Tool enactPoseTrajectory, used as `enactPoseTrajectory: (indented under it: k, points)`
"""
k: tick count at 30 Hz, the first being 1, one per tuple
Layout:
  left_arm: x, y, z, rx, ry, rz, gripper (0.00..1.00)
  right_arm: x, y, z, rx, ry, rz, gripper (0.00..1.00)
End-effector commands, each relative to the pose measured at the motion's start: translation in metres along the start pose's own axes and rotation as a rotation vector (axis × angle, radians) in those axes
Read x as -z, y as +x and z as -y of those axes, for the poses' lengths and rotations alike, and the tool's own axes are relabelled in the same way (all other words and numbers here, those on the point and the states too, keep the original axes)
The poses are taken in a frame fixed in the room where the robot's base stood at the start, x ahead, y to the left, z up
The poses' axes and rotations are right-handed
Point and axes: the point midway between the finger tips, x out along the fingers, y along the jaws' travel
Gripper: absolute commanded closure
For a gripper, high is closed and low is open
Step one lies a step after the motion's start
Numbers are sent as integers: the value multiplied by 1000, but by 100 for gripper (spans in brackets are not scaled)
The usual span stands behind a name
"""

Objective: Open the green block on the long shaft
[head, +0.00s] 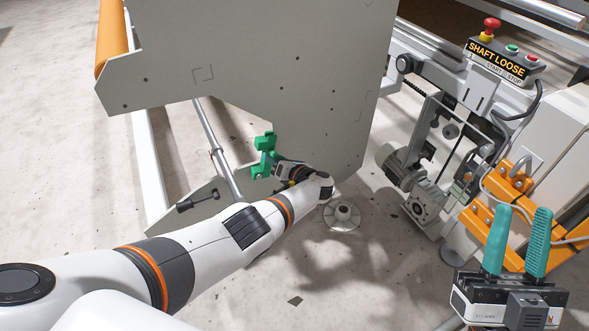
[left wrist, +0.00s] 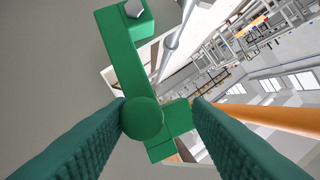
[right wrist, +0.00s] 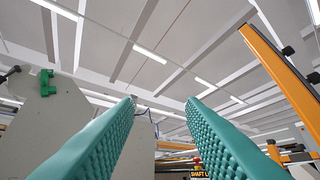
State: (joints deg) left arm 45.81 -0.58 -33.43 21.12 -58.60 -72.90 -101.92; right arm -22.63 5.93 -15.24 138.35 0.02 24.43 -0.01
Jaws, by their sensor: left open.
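The green block (head: 265,142) sits at the edge of the large grey plate, beside the long silver shaft (head: 218,150). In the left wrist view the green block (left wrist: 122,50) has a long arm, a round knob and a stepped lower part, with the shaft (left wrist: 176,42) running behind it. My left gripper (left wrist: 158,104) is open, its fingers on either side of the knob; whether they touch it is unclear. In the head view its fingers are mostly hidden. My right gripper (head: 521,210) is open and empty, pointing up at the right. The green block (right wrist: 47,83) also shows in the right wrist view.
The grey plate (head: 270,60) stands close above my left wrist. A control box (head: 502,62) reading "SHAFT LOOSE" sits at upper right. Orange brackets (head: 515,180) stand close behind my right gripper. Bare floor (head: 350,290) lies between the arms.

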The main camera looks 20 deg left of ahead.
Motion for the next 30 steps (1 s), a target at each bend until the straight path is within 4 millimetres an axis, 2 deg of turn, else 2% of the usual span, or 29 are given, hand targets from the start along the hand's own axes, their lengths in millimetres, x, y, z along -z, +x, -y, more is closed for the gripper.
enactPoseTrajectory:
  k: [5, 11, 21, 30]
  points:
    - [2, -16, 1, -1, 1, 1, 55, 28, 1, 4, 7, -11, -203, 64]
    - [2, -34, 1, -1, 1, 1, 55, 60, -9, 9, 18, -21, -428, 64]
    - [1, -68, 1, -2, 0, 1, 55, 104, -46, 19, 39, -33, -813, 64]
    - [0, -95, 0, -1, 2, 1, 55, 123, -84, 26, 58, -39, -1081, 64]
